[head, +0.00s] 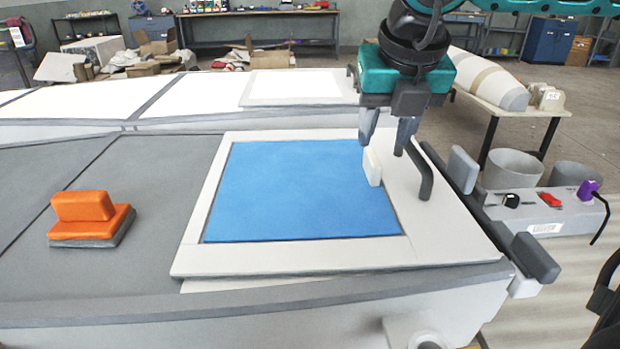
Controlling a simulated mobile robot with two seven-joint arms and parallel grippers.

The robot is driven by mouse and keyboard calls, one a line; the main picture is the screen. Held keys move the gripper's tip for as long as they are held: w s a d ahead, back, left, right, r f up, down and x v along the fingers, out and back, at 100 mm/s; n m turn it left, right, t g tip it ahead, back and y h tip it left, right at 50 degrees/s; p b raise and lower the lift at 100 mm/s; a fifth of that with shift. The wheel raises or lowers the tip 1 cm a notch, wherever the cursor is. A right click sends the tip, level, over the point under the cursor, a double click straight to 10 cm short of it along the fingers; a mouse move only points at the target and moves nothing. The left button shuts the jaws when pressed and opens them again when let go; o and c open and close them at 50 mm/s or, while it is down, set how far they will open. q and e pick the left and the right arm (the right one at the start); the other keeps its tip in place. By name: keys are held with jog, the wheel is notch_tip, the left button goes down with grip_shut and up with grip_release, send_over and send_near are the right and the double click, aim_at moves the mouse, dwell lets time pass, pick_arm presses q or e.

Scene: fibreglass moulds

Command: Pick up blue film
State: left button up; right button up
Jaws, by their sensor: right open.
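The blue film (300,190) is a flat blue rectangle lying inside a pale frame (460,225) on the grey table. A small cream block (372,166) stands upright at the film's right edge. My right gripper (388,143) points down just above and behind this block, near the film's upper right corner. Its two fingers are apart, with nothing visible between them. I cannot tell whether a fingertip touches the block. My left gripper is not in view.
An orange block tool (88,215) rests on the table at left. A control box (535,208) with a knob and switches borders the table at right. The grey surface around the orange tool is clear.

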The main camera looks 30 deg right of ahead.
aim_at(373, 158)
jog(key=x, duration=0.4)
jog(key=shift+a+f+b, duration=0.2)
jog(key=shift+a+b, duration=0.1)
jog(key=shift+a, duration=0.1)
jog(key=shift+w+d+f, duration=0.1)
jog(key=shift+w+f, duration=0.1)
jog(key=shift+f, duration=0.3)
jog(key=shift+c, duration=0.4)
grip_shut()
